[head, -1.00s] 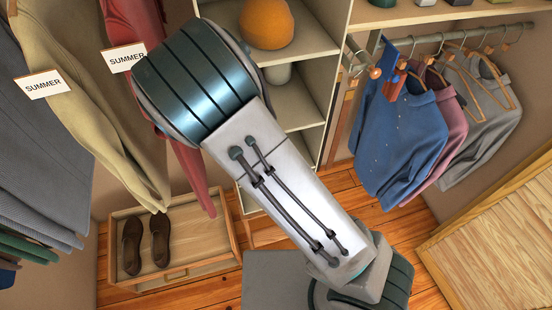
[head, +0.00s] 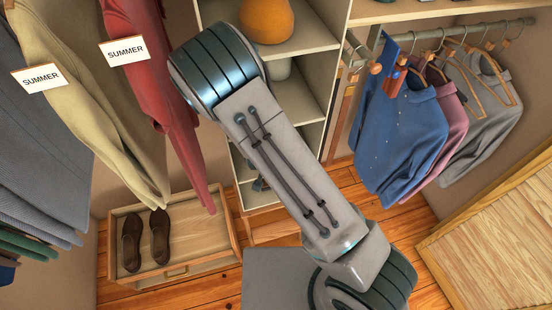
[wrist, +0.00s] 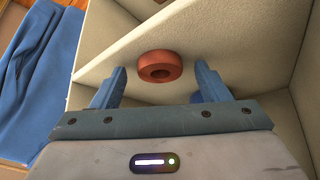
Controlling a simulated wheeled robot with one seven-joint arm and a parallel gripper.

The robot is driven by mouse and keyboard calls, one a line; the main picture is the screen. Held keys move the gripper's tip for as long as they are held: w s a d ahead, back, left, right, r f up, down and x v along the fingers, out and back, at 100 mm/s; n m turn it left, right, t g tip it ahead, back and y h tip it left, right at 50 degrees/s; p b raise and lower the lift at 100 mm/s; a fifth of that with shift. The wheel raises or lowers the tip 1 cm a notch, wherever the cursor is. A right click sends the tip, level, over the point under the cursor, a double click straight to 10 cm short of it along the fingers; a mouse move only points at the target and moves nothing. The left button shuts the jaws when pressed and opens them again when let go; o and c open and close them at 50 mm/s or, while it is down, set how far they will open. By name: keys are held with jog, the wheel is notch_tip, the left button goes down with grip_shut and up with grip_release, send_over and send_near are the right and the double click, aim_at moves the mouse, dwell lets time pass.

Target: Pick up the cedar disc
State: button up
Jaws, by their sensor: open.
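The cedar disc (wrist: 159,66) is a small reddish-brown ring with a dark hole in its middle. In the wrist view it lies on a pale shelf board (wrist: 205,40) inside a cubby. My gripper (wrist: 160,82) is open, its two blue fingers apart on the left and right of the disc's near side. The disc sits a little beyond the fingertips, roughly centred between them. I cannot tell whether anything touches. In the head view my arm hides the disc, and the gripper is not clearly visible there.
The shelf unit's walls (wrist: 306,85) stand close to the gripper. An orange round object (head: 266,20) and a pale pot (head: 279,68) occupy shelves. Hanging clothes, including a blue shirt (head: 400,135), flank the unit. A wooden tray (head: 200,237) with brown shoes (head: 160,237) is on the floor.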

jog(key=c, duration=1.1)
jog(key=shift+o, duration=0.2)
jog(key=shift+r, duration=0.1)
